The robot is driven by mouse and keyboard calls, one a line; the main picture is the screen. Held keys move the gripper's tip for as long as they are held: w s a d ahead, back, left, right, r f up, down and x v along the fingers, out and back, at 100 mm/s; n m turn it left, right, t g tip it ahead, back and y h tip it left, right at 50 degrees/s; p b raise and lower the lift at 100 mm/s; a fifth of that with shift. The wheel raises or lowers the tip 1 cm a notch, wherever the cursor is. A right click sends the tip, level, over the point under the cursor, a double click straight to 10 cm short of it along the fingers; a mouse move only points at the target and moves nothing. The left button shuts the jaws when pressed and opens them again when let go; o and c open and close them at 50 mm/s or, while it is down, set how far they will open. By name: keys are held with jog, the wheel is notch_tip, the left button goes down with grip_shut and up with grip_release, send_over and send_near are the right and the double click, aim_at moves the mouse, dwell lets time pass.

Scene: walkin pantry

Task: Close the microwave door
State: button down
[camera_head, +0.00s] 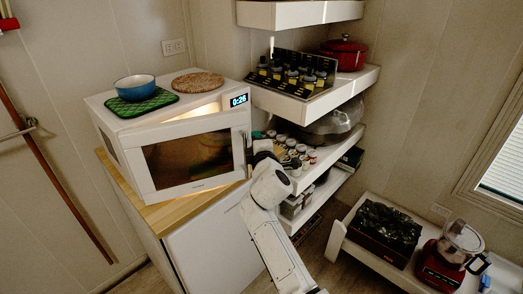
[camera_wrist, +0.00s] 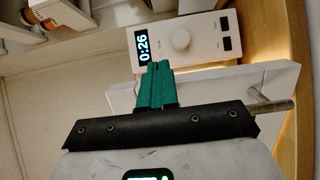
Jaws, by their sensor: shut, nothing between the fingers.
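The white microwave (camera_head: 118,150) stands on a wood-topped cabinet. Its door (camera_head: 160,190) is ajar, with a lit gap along its top and the dark window facing forward. In the wrist view, the door (camera_wrist: 205,90) lies in front of the control panel (camera_wrist: 205,48), which shows 0:26 and a knob. The metal door handle (camera_wrist: 272,106) sticks out at right. My gripper (camera_wrist: 158,72) has green fingers, shut and empty, at the door's edge; I cannot tell whether they touch it. In the head view, my arm reaches the door's right side and hides the fingertips.
A blue bowl (camera_head: 135,85) on a green mat and a round cork trivet (camera_head: 197,82) lie on top of the microwave. Shelves with jars (camera_head: 290,150) and bottles (camera_head: 290,75) stand close on the right. A low bench (camera_head: 365,247) is at lower right.

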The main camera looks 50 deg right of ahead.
jog(key=w+d+n+t+y+b, duration=0.1)
jog(key=w+d+y+b, duration=0.1)
jog(key=w, duration=0.8)
jog(key=shift+w+d+n, duration=0.15)
jog(key=shift+d+n, duration=0.15)
jog(key=shift+d, duration=0.55)
jog(key=shift+a, duration=0.1)
